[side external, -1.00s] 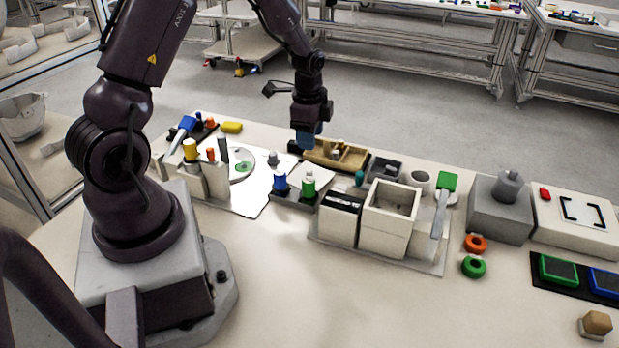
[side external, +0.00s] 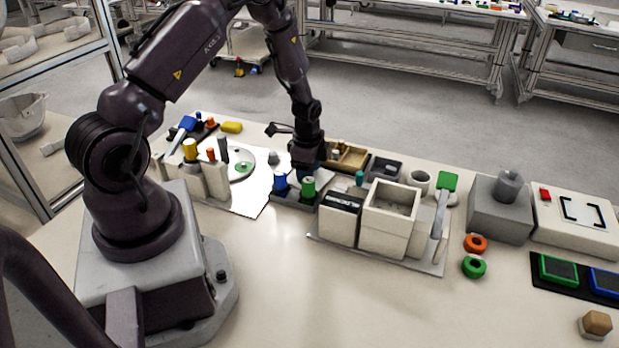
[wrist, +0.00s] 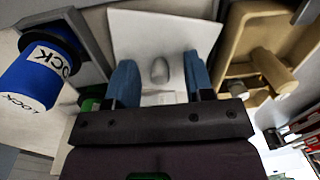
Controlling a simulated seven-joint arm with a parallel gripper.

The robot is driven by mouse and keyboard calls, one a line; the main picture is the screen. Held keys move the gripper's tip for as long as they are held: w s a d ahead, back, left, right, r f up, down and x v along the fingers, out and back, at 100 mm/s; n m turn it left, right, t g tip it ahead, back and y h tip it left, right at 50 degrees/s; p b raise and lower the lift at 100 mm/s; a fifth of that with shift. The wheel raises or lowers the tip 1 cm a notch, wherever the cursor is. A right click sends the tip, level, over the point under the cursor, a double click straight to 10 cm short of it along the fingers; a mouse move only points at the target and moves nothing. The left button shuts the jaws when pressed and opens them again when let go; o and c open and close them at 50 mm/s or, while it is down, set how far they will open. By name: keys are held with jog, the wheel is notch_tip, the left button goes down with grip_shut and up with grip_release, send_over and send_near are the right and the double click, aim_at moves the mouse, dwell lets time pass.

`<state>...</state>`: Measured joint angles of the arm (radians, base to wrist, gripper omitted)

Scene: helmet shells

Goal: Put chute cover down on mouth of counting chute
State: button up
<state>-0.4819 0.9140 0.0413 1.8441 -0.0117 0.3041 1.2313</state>
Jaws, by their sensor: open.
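A pale square plate with a small grey knob (wrist: 159,72), which looks like the chute cover, lies below my gripper in the wrist view. My gripper (wrist: 158,78) is open, its two blue fingers on either side of the knob in that view; contact cannot be told. In the side view my gripper (side external: 306,172) is low behind the green-capped bottle and hides most of the plate. A pale open-topped square box (side external: 388,222), possibly the counting chute, stands to the right on a light base board. Its mouth is uncovered.
A tan tray (wrist: 262,60) is close on the right. A green-headed tool (side external: 446,185) stands beside the pale box.

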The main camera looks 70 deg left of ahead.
jog(key=shift+c, duration=0.5)
grip_shut()
jog(key=shift+r, duration=0.15)
